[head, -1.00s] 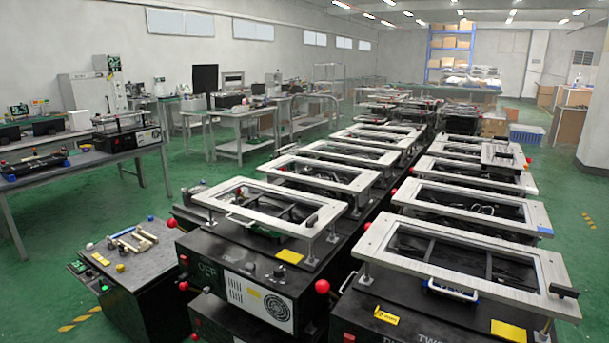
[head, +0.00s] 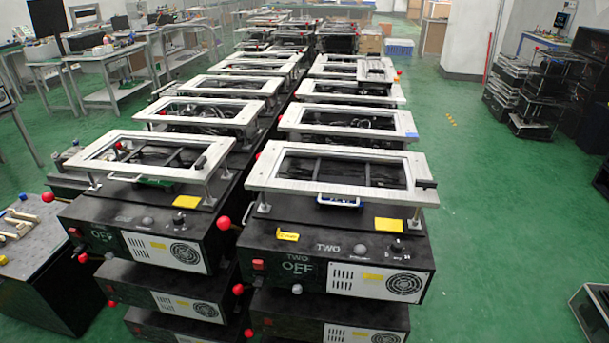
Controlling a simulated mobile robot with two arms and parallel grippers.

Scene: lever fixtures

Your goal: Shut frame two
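Frame two is the pale metal rectangular frame (head: 343,190) on top of the black unit (head: 335,255) marked "TWO" and "OFF", right of centre in the head view. It is held up on posts above the unit's top, with a gap beneath it. A white handle (head: 338,202) shows at its front, and a small black block (head: 426,184) sits at its right end. Red knobs show at the unit's left side. Neither of my grippers is in view.
A similar unit with its raised frame (head: 145,150) stands close on the left. Two rows of such units run back behind. Green floor (head: 500,230) is open on the right, with stacked dark equipment (head: 530,95) beyond.

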